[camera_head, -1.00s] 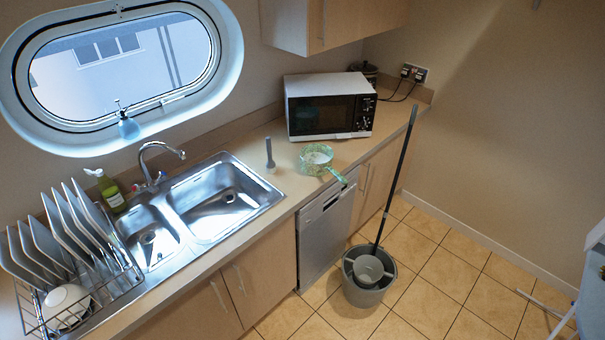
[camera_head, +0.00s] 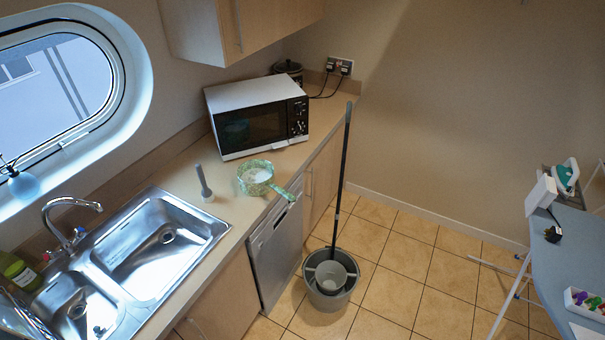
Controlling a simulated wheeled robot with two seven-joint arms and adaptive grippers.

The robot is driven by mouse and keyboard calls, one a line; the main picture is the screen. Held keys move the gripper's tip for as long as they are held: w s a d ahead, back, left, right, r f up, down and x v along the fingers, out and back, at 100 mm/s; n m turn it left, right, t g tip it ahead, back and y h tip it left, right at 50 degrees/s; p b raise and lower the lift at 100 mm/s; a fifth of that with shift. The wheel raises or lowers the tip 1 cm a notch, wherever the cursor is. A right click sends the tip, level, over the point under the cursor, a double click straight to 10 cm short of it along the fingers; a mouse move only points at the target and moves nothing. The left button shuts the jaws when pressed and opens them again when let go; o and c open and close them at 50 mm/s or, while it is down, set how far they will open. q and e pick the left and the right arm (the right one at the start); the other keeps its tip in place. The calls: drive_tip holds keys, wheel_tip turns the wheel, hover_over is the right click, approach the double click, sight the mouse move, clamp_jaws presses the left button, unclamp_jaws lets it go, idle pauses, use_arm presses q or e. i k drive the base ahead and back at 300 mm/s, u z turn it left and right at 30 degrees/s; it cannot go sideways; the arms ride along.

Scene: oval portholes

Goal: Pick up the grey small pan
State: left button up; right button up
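A small pan (camera_head: 256,176) sits on the worktop in front of the microwave. It looks green and cream patterned rather than grey, and its handle points to the lower right, over the worktop's front edge. No other pan shows. Neither of my grippers is in the head view.
A microwave (camera_head: 258,116) stands behind the pan. A grey upright brush-like object (camera_head: 203,183) stands left of it, beside the sink (camera_head: 160,238). A mop bucket (camera_head: 331,280) with a tall pole stands on the tiled floor. An ironing board (camera_head: 570,255) is at right.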

sight(256, 176)
drive_tip(key=z, duration=0.1)
drive_tip(key=i, duration=1.15)
drive_tip(key=u, duration=0.7)
